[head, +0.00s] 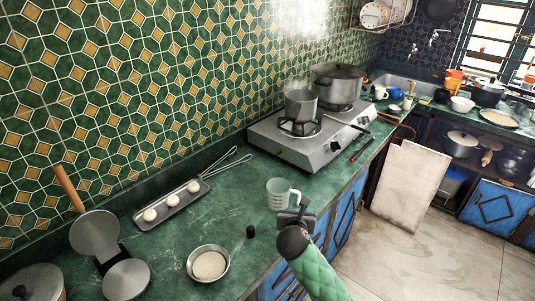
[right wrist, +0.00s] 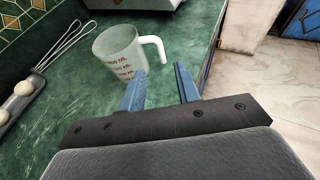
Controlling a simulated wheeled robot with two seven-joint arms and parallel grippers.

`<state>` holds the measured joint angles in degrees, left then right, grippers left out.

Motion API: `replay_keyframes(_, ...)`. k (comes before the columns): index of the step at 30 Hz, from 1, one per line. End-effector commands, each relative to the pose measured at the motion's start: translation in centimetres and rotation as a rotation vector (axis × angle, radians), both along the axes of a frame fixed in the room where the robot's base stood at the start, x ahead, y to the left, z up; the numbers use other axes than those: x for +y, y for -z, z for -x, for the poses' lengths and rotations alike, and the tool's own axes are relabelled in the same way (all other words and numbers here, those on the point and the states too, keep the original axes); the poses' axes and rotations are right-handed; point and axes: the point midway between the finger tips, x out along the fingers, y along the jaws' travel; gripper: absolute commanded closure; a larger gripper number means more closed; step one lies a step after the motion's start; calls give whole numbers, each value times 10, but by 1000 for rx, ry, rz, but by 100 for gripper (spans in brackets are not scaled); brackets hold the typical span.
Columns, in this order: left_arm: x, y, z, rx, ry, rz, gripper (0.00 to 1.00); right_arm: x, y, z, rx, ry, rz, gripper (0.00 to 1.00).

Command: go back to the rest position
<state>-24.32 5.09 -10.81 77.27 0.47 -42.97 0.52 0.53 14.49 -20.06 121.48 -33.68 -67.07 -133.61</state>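My right gripper (head: 297,207) is at the front edge of the green counter, at the end of my green-sleeved arm. In the right wrist view its two blue fingers (right wrist: 161,88) stand apart with nothing between them. A clear measuring cup (head: 277,194) with a white handle stands upright on the counter just beyond the gripper. In the right wrist view the cup (right wrist: 115,52) shows red markings, and its handle is ahead of the fingertips, apart from them as far as I can see. My left gripper is not in view.
A gas hotplate (head: 283,146) with a pot (head: 300,104) and a lidded pan (head: 338,80) stands behind the cup. A bowl of grain (head: 209,264), a small black cap (head: 250,232) and a tray (head: 187,202) with white balls are left. Open floor (head: 400,245) lies right.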

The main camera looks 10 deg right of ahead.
Motion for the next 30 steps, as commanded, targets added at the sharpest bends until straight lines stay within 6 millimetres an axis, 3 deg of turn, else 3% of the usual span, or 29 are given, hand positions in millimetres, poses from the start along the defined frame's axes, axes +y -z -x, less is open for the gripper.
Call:
replay_keyframes(4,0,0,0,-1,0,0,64,0,5,7,1,20,-54,67)
replay_keyframes(8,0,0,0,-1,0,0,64,-1,22,29,3,96,-234,67)
replay_keyframes(18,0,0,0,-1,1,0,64,-2,73,119,3,490,-899,67)
replay_keyframes(30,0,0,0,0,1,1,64,1,111,233,-43,1138,-1524,67)
